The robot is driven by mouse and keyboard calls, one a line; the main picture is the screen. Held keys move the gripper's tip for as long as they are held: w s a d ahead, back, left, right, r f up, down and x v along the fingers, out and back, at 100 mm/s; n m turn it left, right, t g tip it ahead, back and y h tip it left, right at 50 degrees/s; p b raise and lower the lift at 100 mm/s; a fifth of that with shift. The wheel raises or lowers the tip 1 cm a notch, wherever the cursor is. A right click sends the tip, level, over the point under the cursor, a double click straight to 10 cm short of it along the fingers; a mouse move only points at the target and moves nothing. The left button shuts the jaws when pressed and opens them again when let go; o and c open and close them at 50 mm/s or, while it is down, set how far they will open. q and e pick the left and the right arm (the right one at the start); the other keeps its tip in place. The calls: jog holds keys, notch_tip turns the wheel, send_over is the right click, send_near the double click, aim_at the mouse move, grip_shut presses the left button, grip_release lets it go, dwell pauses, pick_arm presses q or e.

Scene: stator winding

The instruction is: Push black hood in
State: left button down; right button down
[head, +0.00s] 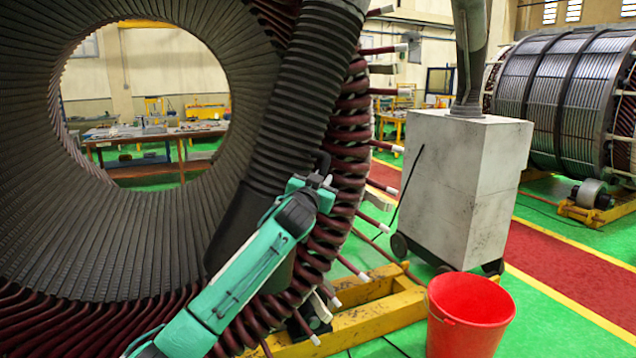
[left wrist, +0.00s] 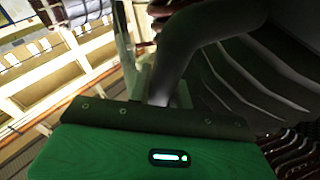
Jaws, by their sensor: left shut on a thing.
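The black hood (head: 238,222) is the flared end of a ribbed black hose (head: 305,75) and hangs in front of the stator's wound face. My left gripper (head: 321,174) is at the right side of the hood, shut on what looks like its dark handle. In the left wrist view a dark curved bar (left wrist: 185,50) runs down to the jaws, partly hidden behind the green gripper body. My green left arm covers part of the hood's lower right side. My right gripper is not in view.
The stator (head: 130,240) with dark red coil ends fills the left. A yellow frame (head: 365,325) is under it. A red bucket (head: 468,318) stands at the lower right, with a wheeled grey cabinet (head: 462,190) behind it.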

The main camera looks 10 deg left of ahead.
pick_arm(q)
jog(key=c, duration=1.3)
grip_release()
jog(key=shift+s+r, duration=0.1)
jog(key=shift+r, duration=0.1)
jog(key=shift+s+d, duration=0.1)
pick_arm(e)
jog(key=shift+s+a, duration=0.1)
pick_arm(q)
jog(key=shift+f, duration=0.2)
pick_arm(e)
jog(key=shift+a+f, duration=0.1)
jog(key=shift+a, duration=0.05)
pick_arm(q)
jog(key=shift+s+f, duration=0.1)
jog(key=shift+s, duration=0.05)
jog(key=shift+s+a+f+b, duration=0.1)
jog(key=shift+s+a+b, duration=0.1)
jog(key=shift+s+b, duration=0.25)
jog(key=s+a+f+b, duration=0.1)
jog(key=s+b, duration=0.3)
jog(key=s, duration=0.8)
jog(key=shift+s+a+b, duration=0.15)
jog(key=shift+a+b, duration=0.15)
jog(key=shift+b, duration=0.1)
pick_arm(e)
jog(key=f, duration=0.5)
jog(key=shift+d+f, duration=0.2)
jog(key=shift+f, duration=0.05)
